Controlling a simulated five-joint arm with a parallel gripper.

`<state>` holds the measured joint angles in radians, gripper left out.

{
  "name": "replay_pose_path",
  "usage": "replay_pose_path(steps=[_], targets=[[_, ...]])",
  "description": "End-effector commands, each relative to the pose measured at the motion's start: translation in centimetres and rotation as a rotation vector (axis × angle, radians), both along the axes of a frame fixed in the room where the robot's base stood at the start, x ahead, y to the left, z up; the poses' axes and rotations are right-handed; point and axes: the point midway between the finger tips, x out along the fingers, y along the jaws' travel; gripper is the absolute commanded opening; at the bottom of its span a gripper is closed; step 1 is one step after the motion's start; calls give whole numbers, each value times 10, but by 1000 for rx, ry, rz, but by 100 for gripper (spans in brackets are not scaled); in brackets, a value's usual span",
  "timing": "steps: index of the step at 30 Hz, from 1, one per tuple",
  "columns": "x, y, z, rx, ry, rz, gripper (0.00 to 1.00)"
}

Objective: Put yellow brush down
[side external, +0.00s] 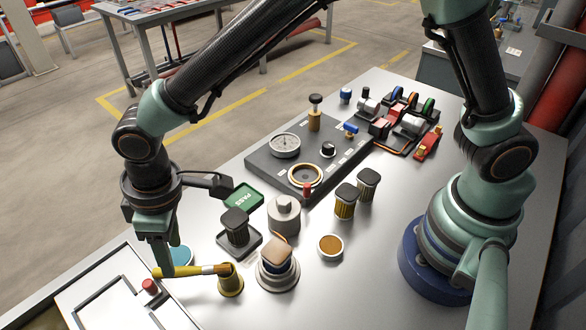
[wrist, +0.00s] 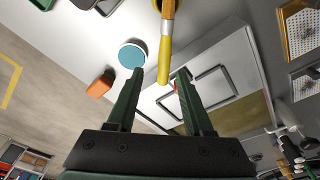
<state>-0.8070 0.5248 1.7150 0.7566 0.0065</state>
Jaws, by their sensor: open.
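The yellow brush (side external: 190,270) lies nearly level, with a pale band near its right end, which meets a yellow pot (side external: 231,284). Whether it rests on the pot's rim or in it I cannot tell. In the wrist view the brush's yellow handle (wrist: 164,62) points down the picture, its end between my fingertips. My gripper (side external: 166,268) is open at the handle's left end, low over the bench. In the wrist view my gripper's two fingers (wrist: 159,76) stand apart, with a gap visible on both sides of the handle.
A teal round lid (side external: 181,256) sits close behind the brush. A white panel with a red knob (side external: 149,286) is at front left. Several containers and a gauge panel (side external: 262,158) fill the bench behind.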

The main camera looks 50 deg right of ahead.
Motion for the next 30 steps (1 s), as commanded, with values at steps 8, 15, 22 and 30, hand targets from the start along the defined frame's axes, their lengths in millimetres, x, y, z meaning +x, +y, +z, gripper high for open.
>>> replay_pose_path(steps=[8, 15, 22, 30], targets=[[-2, -3, 45, 5, -5, 0, 52], [-7, -8, 95, 5, -5, 0, 52], [-11, -11, 123, 2, -2, 0, 52], [3, -54, 144, 28, -29, -88, 52]])
